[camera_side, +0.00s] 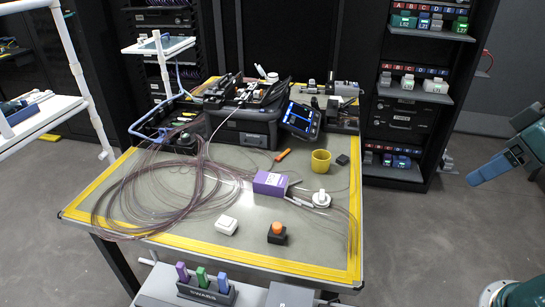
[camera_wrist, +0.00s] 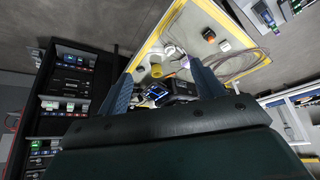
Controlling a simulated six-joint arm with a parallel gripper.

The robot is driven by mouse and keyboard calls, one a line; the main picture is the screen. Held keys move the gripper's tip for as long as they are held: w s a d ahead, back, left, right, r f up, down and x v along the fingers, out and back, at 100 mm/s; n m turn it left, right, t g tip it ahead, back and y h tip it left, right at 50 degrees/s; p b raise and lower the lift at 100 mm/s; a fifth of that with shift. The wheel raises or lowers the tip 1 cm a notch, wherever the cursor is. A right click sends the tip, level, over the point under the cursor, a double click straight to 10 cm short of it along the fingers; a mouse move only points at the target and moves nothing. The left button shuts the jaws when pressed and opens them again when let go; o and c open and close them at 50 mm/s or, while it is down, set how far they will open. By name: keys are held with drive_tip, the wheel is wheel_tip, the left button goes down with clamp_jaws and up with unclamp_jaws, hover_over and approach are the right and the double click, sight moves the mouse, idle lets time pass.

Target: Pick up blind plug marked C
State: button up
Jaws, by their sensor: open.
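I cannot pick out the blind plug marked C for certain. The rack's lettered strips (camera_side: 415,69) run A to F, and small parts sit below them. Several parts stand on the upper shelf (camera_side: 447,34), some with green or blue faces. Grey and white blocks (camera_side: 407,82) stand on the middle shelf, and small blue and green parts (camera_side: 402,161) on the lower one.
The yellow-edged bench (camera_side: 225,243) holds coiled fibre, a splicer (camera_side: 245,125), a yellow cup (camera_side: 320,161), a purple box (camera_side: 270,183) and an orange button (camera_side: 277,231). The rack (camera_wrist: 68,88) is left in the wrist view. Floor between rack and gripper is clear.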

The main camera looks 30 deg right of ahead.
drive_tip(key=n+g+y, duration=0.4)
drive_tip(key=n+y, duration=0.1)
drive_tip(key=n, duration=0.5)
hover_over(280, 223)
drive_tip(key=s+d, duration=0.2)
drive_tip(key=d, duration=0.3)
wheel_tip(280, 223, down, 20)
drive_tip(key=shift+w+a, duration=0.15)
drive_tip(key=shift+x, duration=4.2)
drive_tip(key=shift+f, duration=0.2)
